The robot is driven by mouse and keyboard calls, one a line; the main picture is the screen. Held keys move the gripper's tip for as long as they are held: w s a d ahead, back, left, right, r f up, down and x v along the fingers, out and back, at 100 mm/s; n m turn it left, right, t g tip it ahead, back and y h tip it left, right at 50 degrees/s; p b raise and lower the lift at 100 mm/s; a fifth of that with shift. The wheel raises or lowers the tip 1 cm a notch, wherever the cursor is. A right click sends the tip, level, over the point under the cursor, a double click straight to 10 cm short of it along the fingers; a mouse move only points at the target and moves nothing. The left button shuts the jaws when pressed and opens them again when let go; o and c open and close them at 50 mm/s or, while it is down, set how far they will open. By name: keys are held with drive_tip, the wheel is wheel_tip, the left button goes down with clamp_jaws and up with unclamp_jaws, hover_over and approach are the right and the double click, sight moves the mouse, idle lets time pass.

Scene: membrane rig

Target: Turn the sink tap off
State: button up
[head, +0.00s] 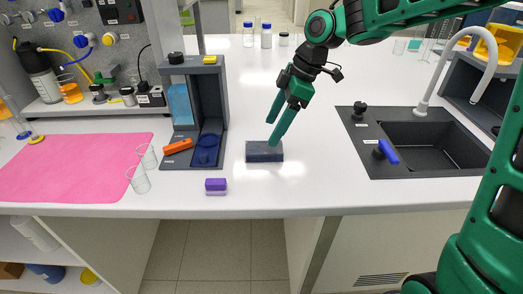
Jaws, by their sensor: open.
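The black sink (428,132) is set into the counter at the right. A white curved spout (459,50) rises behind it. A blue lever (388,152) sits on a black fitting on the sink's left ledge, slanting toward the front right. A black knob (359,109) stands behind it on the same ledge. My green gripper (272,133) is open, well left of the sink and apart from the lever. Its fingers point down, and one fingertip overlaps a dark block in the picture; I cannot tell if they touch.
The dark block (258,156) lies on the white counter. A grey stand (208,100), an orange piece (177,146), clear beakers (139,180), a pink mat (70,165) and a purple block (215,187) are further left. The counter between dark block and sink is clear.

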sight(266, 147)
drive_tip(key=shift+d+x, duration=0.15)
drive_tip(key=shift+x, duration=1.6)
drive_tip(key=shift+d+x, duration=0.2)
drive_tip(key=shift+x, duration=1.6)
drive_tip(key=shift+s+f, duration=0.15)
drive_tip(key=shift+f, duration=0.15)
drive_tip(key=c, duration=1.2)
drive_tip(key=shift+c, duration=0.2)
